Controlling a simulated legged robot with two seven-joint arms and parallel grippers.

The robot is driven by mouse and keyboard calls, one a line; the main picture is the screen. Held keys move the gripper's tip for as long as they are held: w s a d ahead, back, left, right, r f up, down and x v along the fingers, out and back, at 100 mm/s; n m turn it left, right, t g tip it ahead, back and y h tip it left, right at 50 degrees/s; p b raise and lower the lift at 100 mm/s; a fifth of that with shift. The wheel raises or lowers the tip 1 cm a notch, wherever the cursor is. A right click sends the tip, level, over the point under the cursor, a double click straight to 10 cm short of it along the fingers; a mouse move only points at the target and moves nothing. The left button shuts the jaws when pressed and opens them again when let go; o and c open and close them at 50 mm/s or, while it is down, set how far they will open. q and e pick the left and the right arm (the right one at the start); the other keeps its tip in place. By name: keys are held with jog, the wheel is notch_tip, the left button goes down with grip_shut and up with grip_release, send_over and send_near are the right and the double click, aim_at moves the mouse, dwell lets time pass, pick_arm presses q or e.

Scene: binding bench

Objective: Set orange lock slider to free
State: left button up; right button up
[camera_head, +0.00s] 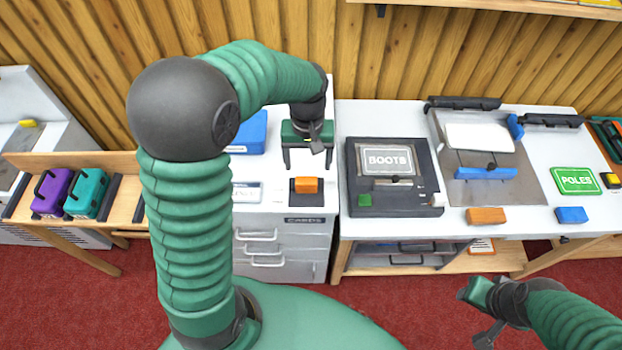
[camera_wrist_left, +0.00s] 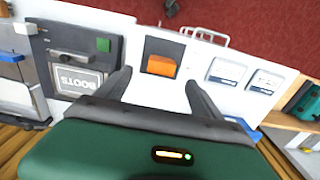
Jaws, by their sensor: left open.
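The orange lock slider (camera_head: 306,185) sits on a dark base plate on the white top of the drawer cabinet. In the left wrist view the orange slider (camera_wrist_left: 161,66) lies on its dark plate, ahead of the fingertips. My left gripper (camera_head: 308,172) is open above and just behind the slider, its two fingers spread wider than the slider. In the left wrist view the fingers of my left gripper (camera_wrist_left: 158,75) stand either side of the slider, touching nothing that I can see. My right gripper (camera_head: 478,318) is low at the right over the red floor, far from the slider; its fingers are partly hidden.
A dark device labelled BOOTS (camera_head: 388,160) stands close to the right of the slider. White label cards (camera_head: 247,192) and a blue block (camera_head: 252,132) lie to the left. An orange block (camera_head: 486,215) and a blue block (camera_head: 571,215) lie at the right bench's front edge.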

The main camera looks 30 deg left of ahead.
pick_arm(q)
send_over(307, 180)
jog(key=f, duration=0.5)
jog(key=shift+s+d, duration=0.1)
jog(key=shift+d, duration=0.3)
jog(key=f, duration=0.2)
jog(key=a+f, duration=0.1)
jog(key=f, duration=0.3)
jog(key=shift+a+f+p, duration=0.2)
jog(key=shift+a+p, duration=0.1)
jog(key=shift+a, duration=0.1)
jog(key=shift+f, duration=0.1)
jog(key=shift+d, duration=0.65)
jog(key=c, duration=0.6)
jog(key=shift+a, duration=0.4)
jog(key=c, duration=0.7)
jog(key=shift+d, duration=0.2)
grip_shut()
pick_arm(e)
jog(key=shift+w+a+r, duration=0.2)
jog(key=shift+r, duration=0.1)
